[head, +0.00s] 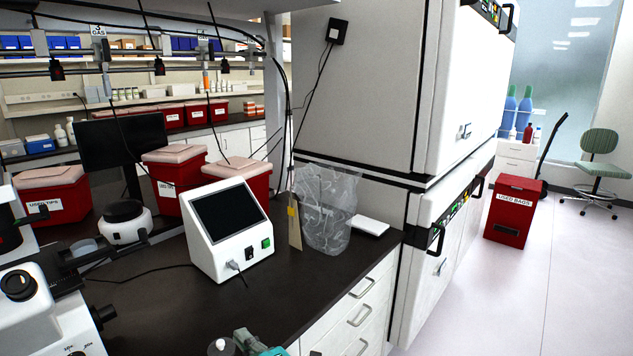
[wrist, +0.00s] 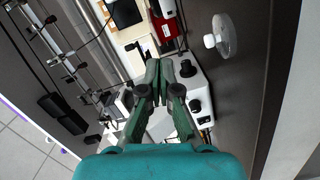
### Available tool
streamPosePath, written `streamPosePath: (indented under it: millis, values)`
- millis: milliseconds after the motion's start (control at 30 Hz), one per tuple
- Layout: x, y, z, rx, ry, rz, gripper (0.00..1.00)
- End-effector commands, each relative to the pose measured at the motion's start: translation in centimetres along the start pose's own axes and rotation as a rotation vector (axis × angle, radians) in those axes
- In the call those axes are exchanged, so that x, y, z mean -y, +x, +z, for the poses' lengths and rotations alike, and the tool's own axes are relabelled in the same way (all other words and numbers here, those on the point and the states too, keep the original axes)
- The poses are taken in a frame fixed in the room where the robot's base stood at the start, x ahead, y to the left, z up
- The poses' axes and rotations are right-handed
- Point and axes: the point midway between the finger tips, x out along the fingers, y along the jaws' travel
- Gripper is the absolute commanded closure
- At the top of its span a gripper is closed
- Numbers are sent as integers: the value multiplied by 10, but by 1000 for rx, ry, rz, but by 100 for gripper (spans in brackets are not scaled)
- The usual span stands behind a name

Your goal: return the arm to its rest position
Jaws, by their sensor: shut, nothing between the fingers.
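In the wrist view my gripper (wrist: 166,72) has its two dark green fingers together, with nothing between them. Its teal body fills the bottom of that view. The fingertips show in front of a white instrument (wrist: 198,92) with black knobs; I cannot tell the gap between them. In the head view only a small teal and dark green piece of my arm or gripper shows at the bottom edge, by the front of the dark bench (head: 180,300). The rest of my arm is out of view.
A white screen device (head: 228,232), red bins (head: 50,195) and a clear bag-lined container (head: 326,210) stand on the bench. A white microscope-like instrument (head: 45,310) is at the left. Tall incubators (head: 375,90) stand to the right.

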Motion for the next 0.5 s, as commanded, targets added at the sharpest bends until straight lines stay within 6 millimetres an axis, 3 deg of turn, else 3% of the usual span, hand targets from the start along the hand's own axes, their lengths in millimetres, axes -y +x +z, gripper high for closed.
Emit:
streamPosePath:
  millis: [33, 200, 500]
  values:
    - [18, -14, 12, 31, 42, -6, 100]
    - [66, -67, 46, 137, 200, 8, 100]
    - [134, -170, 82, 307, 457, 64, 100]
